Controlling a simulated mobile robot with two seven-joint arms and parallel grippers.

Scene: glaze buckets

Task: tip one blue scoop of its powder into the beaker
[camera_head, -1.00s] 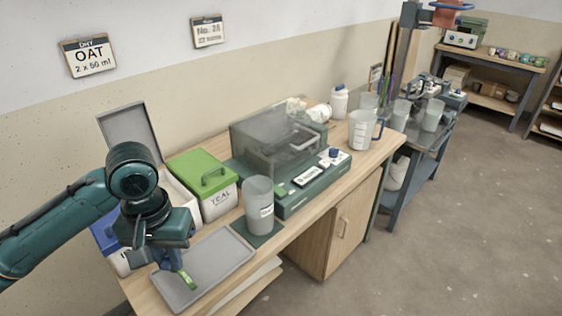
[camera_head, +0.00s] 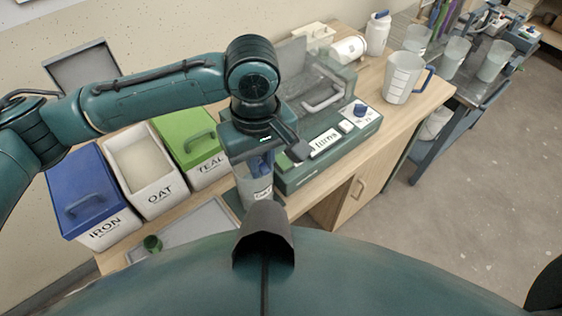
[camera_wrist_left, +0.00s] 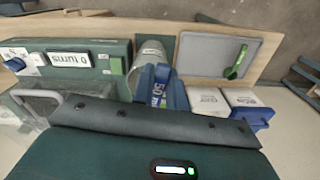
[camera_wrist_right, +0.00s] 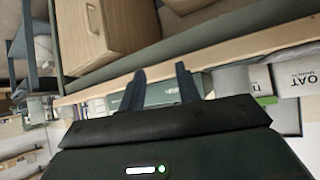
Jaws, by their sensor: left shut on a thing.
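My left gripper (camera_head: 264,150) is shut on a blue scoop (camera_wrist_left: 160,86), marked 50 in the left wrist view. It holds the scoop over or at the mouth of the grey translucent beaker (camera_head: 256,196). The beaker (camera_wrist_left: 150,52) also shows just beyond the scoop in the left wrist view. I cannot see whether powder is in the scoop or how far it is tipped. The OAT bin (camera_head: 158,194) is open, with pale powder inside. My right gripper (camera_wrist_right: 160,88) is open and empty, away from the beaker.
A green scoop (camera_head: 152,243) lies on the grey tray (camera_head: 205,225). The blue-lidded IRON bin (camera_head: 95,225) and green-lidded TEAL bin (camera_head: 200,160) flank the OAT bin. The green scale box (camera_head: 335,150) stands right of the beaker. A blue-handled jug (camera_head: 402,75) stands further right.

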